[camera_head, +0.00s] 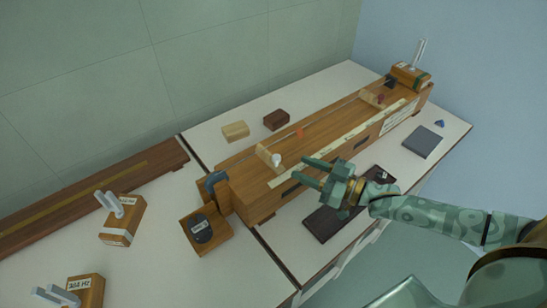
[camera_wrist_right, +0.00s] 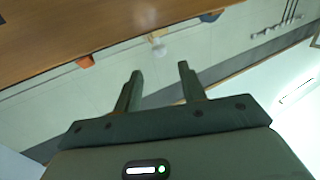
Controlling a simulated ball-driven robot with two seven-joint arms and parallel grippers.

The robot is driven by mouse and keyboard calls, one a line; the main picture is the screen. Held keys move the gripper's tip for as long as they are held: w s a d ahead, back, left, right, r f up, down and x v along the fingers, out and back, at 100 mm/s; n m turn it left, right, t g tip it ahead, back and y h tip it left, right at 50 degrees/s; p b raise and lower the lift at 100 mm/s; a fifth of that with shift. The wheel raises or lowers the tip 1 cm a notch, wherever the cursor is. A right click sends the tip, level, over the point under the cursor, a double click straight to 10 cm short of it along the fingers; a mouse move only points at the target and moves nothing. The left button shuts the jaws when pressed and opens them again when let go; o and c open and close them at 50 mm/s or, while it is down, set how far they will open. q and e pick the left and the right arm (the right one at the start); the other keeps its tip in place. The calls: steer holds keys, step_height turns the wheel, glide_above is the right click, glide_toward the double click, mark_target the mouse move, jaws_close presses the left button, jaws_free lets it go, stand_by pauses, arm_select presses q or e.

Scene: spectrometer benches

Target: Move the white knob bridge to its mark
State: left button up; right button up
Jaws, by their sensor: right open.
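The white knob bridge (camera_head: 263,153) is a pale wooden wedge standing on the long wooden sound box (camera_head: 322,134), near its left end. Its white knob (camera_head: 277,159) faces the front. In the right wrist view the white knob (camera_wrist_right: 160,51) shows just beyond the fingertips. My right gripper (camera_head: 301,168) is open and empty, pointing at the knob from the front right with a small gap. Its two fingers also show in the wrist view (camera_wrist_right: 160,70). A small orange piece (camera_head: 299,132) sits by the string, right of the bridge; I cannot tell if it is the mark.
A dark tray (camera_head: 324,222) lies in front, below my arm. Tuning forks on boxes (camera_head: 122,222) stand at the left.

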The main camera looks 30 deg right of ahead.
mark_target(276, 156)
steer(key=b+x, duration=0.1)
steer(key=x, duration=0.7)
steer(key=shift+w+a+b, duration=0.2)
steer(key=shift+w+b, duration=0.05)
steer(key=shift+b, duration=0.15)
jaws_close()
steer(key=a+p, duration=0.1)
steer(key=a, duration=0.1)
steer(key=s+a+p, duration=0.1)
steer(key=a+p, duration=0.1)
steer(key=a, duration=0.1)
steer(key=shift+r, duration=0.15)
steer(key=shift+a+f, duration=0.15)
steer(key=shift+f, duration=0.1)
